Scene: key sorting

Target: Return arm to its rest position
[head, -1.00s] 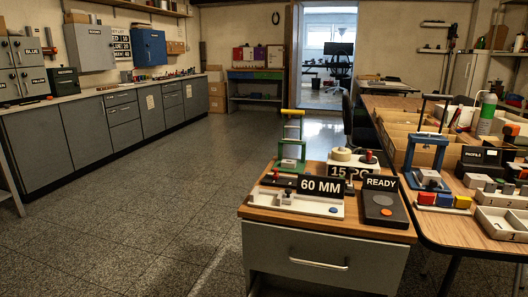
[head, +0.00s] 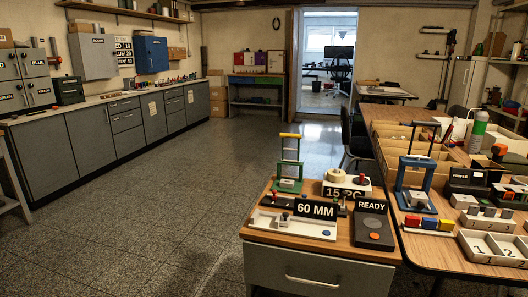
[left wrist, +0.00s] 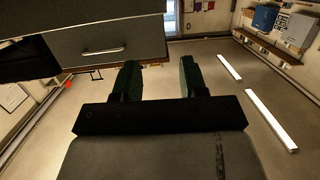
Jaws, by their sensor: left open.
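My left gripper (left wrist: 159,80) shows only in the left wrist view. Its two dark green fingers stand well apart with nothing between them. The wrist picture looks upside down, with ceiling-like light strips at the right and a grey drawer front with a handle at the upper left. Neither gripper shows in the head view. My right gripper is in no view.
A wooden-topped drawer unit (head: 330,254) stands in front, carrying a 60 MM sign (head: 316,209) and a READY box (head: 371,222). A workbench (head: 436,249) with bins is at right. Grey cabinets (head: 85,144) line the left wall. The floor (head: 165,195) between is clear.

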